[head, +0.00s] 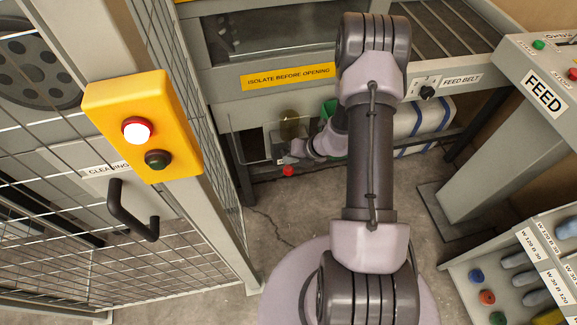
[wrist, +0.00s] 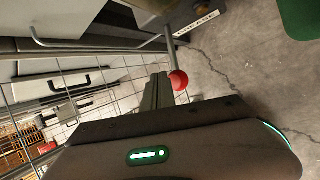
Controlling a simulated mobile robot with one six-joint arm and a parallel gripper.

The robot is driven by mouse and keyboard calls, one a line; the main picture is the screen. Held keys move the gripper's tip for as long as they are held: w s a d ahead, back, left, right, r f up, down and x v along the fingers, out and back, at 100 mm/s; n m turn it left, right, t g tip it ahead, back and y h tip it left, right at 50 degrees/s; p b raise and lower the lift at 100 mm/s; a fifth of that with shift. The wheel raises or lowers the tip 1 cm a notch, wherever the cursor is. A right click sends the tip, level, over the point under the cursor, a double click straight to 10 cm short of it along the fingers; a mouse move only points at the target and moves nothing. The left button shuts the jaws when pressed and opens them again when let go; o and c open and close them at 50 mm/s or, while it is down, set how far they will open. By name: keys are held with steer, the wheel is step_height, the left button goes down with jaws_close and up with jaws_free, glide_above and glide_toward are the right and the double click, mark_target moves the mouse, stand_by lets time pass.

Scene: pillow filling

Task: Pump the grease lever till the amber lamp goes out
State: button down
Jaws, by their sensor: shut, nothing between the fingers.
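The grease lever ends in a red ball knob (head: 288,171), low beneath the machine in the head view. In the wrist view the red knob (wrist: 179,80) sits on a thin grey rod, close to a label (wrist: 197,24) that seems to read GREASE. My gripper (wrist: 160,78) is shut and empty; its fingertips are beside the knob, on its left in the picture. I cannot tell whether they touch it. In the head view my gripper is small and partly hidden near the pump's amber-brown reservoir (head: 290,125). I cannot make out the amber lamp in either view.
A mesh guard with a yellow box (head: 145,128) bearing a lit red lamp stands left. The machine frame (head: 290,77) overhangs the pump. A green object (head: 328,110) and a pale blue-striped roll (head: 420,127) lie beyond my arm. A FEED console and parts rack stand right.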

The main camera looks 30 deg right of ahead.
steer(key=r+p, duration=0.2)
steer(key=w+r+p, duration=0.1)
steer(key=r+p, duration=0.1)
steer(key=r, duration=0.1)
steer(key=shift+d, duration=0.15)
steer(key=shift+w+f, duration=0.1)
stand_by(1.1)
